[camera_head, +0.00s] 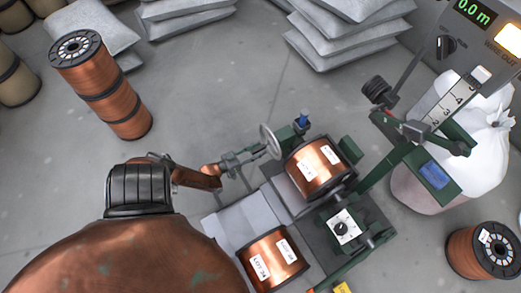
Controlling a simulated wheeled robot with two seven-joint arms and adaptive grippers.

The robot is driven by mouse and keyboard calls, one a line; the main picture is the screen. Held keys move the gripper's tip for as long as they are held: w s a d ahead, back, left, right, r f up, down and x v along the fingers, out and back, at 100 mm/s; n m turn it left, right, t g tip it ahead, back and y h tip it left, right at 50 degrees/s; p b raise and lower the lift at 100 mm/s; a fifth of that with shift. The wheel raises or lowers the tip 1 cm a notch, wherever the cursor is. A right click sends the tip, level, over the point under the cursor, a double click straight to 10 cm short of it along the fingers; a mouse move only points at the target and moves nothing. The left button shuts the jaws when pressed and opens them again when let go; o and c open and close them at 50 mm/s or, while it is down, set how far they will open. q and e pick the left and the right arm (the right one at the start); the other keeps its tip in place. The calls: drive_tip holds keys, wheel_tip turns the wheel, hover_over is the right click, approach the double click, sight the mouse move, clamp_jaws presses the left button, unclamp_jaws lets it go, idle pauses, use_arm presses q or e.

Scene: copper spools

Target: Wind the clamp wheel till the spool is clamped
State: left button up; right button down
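The clamp wheel (270,141) is a pale grey disc on the left side of the green winding machine (374,218). A copper spool (318,168) with white labels sits in the machine, just right of the wheel. Whether it is clamped tight cannot be seen. My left gripper (245,161) reaches in from the left, with its fingers close to the wheel. It is too small to tell whether it touches the wheel or is open or shut. My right gripper is not in view.
A second labelled copper spool (272,262) lies on grey padding in front. Spools (107,88) are stacked at left, and one spool (483,251) stands at right. Grey sacks (345,32) are piled behind. A white bag (462,150) and a display reading 0.0 m (475,12) are at right.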

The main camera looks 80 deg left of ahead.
use_arm(q)
drive_tip(key=shift+w, duration=0.2)
drive_tip(key=shift+c, duration=0.3)
clamp_jaws()
idle(0.3)
